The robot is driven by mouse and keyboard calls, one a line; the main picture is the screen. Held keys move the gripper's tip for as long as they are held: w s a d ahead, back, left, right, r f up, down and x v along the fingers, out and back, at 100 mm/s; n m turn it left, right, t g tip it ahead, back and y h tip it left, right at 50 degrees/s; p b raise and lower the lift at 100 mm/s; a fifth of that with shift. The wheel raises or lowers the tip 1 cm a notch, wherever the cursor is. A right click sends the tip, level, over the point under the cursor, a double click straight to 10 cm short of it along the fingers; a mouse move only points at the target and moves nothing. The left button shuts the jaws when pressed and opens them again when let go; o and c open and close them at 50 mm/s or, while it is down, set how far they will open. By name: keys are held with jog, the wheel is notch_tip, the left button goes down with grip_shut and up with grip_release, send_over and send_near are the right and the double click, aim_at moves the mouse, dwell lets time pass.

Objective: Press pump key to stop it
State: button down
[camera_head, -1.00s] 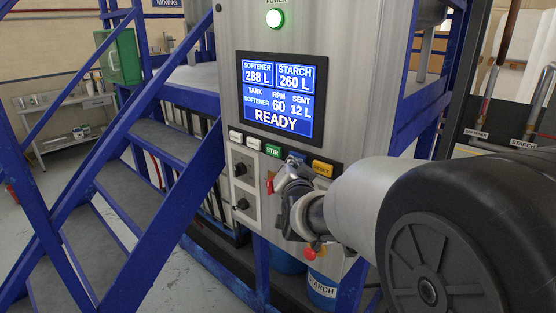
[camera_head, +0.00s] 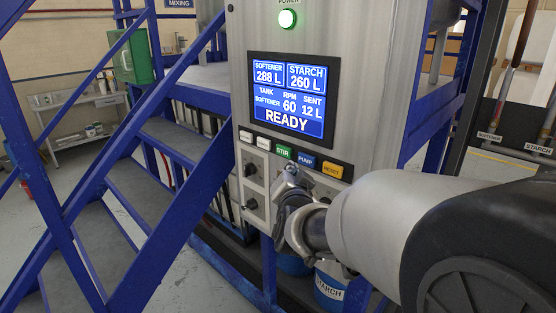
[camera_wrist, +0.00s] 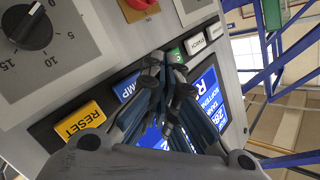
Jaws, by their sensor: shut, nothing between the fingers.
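The blue PUMP key (camera_head: 306,160) is in the key row below the display, between the green STIR key (camera_head: 283,152) and the yellow RESET key (camera_head: 332,169). My gripper (camera_head: 291,172) is shut and empty, its tips just below and left of the PUMP key in the head view. I cannot tell whether it touches the panel. In the wrist view my gripper (camera_wrist: 168,62) covers part of the PUMP key (camera_wrist: 126,88), with the RESET key (camera_wrist: 80,121) to the left. The display (camera_head: 290,97) reads READY, softener, RPM 60, sent 12 L.
Two white keys (camera_head: 263,143) lie left of STIR. Black knobs (camera_head: 251,170) and a red switch, seen in the wrist view (camera_wrist: 138,4), are below the keys. Blue stairs (camera_head: 150,190) stand left. A starch drum (camera_head: 329,290) is under the panel.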

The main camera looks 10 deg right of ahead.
jog(key=shift+s+a, duration=0.95)
jog(key=shift+a, duration=0.25)
jog(key=s+f+n+g+y+b, duration=0.1)
jog(key=s+f+n+g+b, duration=0.2)
jog(key=s+f, duration=0.3)
jog(key=s+d+f+n+g+b, duration=0.1)
jog(key=s+f+n+g+b, duration=0.2)
jog(key=s, duration=1.4)
jog(key=s+f+n+g+y+b, duration=0.1)
jog(key=s+f+n+g+b, duration=0.2)
jog(key=s+f, duration=0.7)
jog(key=s+g, duration=0.1)
jog(key=g, duration=0.1)
jog(key=shift+s+d+f+g+y, duration=0.15)
jog(key=shift+s+d+g+y, duration=0.15)
jog(key=shift+s+d, duration=0.05)
